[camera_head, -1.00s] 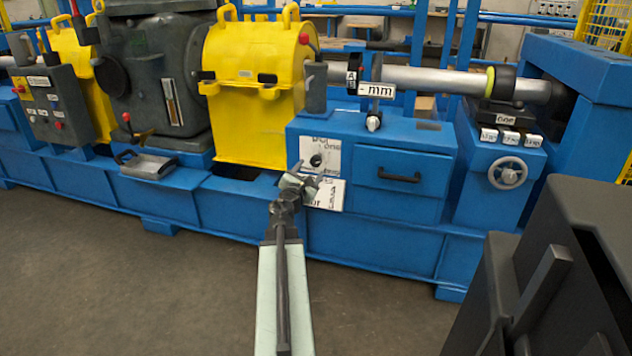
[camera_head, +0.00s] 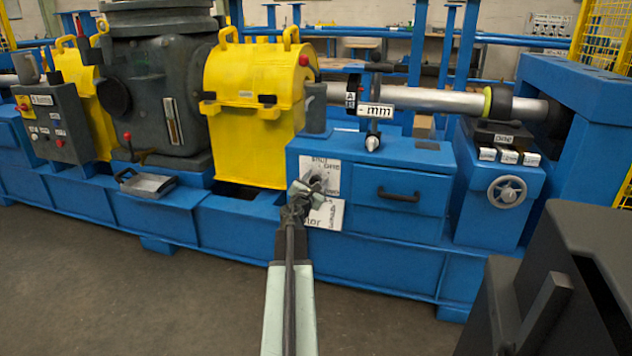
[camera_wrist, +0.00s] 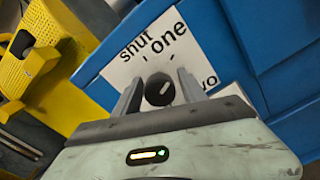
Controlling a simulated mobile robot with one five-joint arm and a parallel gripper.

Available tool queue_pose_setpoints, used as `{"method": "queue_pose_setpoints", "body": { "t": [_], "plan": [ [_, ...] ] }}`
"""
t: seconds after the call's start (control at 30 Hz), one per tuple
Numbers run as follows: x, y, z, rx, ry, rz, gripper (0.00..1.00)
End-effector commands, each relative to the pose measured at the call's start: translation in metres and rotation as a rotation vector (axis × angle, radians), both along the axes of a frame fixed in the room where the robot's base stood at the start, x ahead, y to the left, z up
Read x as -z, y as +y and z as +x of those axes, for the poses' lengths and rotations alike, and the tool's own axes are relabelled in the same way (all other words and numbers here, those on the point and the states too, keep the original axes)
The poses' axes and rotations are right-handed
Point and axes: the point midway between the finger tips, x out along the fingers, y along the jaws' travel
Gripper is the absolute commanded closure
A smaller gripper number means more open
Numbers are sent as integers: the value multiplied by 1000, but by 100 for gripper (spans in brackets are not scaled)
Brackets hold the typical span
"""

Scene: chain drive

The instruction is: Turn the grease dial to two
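The grease dial (camera_wrist: 158,90) is a dark round knob with a white mark, on a white plate (camera_wrist: 133,62) printed "shut", "one" and a partly hidden word ending in "wo". The mark points toward the upper right of the wrist picture. My gripper (camera_wrist: 159,78) is open, with one finger on each side of the dial. I cannot tell whether the fingers touch it. In the head view, my gripper (camera_head: 311,190) is in front of the white plate (camera_head: 330,170) on the blue housing and hides the dial.
A blue drawer with a dark handle (camera_head: 398,194) is right of the plate. The yellow guard (camera_head: 258,110) stands left of it. A handwheel (camera_head: 507,191) is farther right. A dark box-like shape (camera_head: 575,290) fills the lower right. Open floor (camera_head: 130,300) lies in front.

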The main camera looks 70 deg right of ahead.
Motion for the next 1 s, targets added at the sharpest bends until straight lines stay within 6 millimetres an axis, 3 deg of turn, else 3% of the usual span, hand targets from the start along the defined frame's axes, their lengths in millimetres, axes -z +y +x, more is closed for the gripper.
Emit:
{"method": "queue_pose_setpoints", "body": {
  "t": [0.03, 0.13, 0.17, 0.57, 1.0],
  "plan": [
    [0, 0, 0, 0, 0, 0, 68],
    [0, 0, 0, 0, 0, 0, 96],
    [0, 0, 0, 0, 0, 0, 100],
    [0, 0, 0, 0, -76, 4, 100],
    [0, -1, 0, 0, -439, 25, 100]
  ]
}}
